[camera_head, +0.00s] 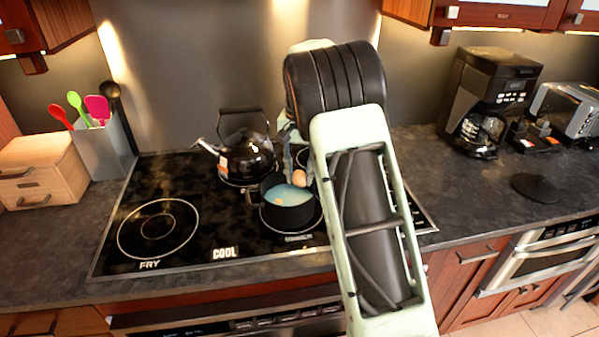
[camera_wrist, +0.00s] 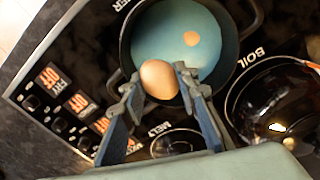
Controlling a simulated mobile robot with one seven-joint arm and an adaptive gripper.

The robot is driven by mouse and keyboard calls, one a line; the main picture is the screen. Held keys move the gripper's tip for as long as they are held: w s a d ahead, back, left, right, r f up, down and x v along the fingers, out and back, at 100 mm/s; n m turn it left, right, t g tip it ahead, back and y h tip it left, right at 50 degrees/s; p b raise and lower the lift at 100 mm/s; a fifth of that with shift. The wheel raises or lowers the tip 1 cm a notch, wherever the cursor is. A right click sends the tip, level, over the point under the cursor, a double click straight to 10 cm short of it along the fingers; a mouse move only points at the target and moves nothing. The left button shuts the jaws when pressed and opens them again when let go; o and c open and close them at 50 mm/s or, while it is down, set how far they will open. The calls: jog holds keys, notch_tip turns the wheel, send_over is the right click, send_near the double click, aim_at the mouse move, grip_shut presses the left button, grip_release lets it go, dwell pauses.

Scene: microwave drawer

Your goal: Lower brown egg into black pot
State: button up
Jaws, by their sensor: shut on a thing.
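The brown egg (camera_wrist: 159,79) is between the fingertips of my gripper (camera_wrist: 158,84), which is shut on it. In the head view the egg (camera_head: 299,178) shows just above the right rim of the black pot (camera_head: 288,215). The pot stands upright on the stove and holds pale blue liquid. In the wrist view the pot (camera_wrist: 124,50) lies beneath the egg, and a small tan spot shows in the liquid; I cannot tell what it is. My arm hides part of my gripper (camera_head: 294,165) in the head view.
A black kettle (camera_head: 246,155) stands close behind the pot. The cooktop (camera_head: 190,255) is clear at the left, around the FRY ring. A utensil holder (camera_head: 105,150) and wooden box (camera_head: 42,172) stand left. A coffee maker (camera_head: 490,95) and toaster (camera_head: 568,108) stand right.

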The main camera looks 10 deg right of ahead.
aim_at(300, 186)
jog(key=shift+f+b, duration=1.05)
jog(key=shift+f, duration=1.1)
jog(key=o, duration=0.8)
jog(key=shift+c, duration=0.2)
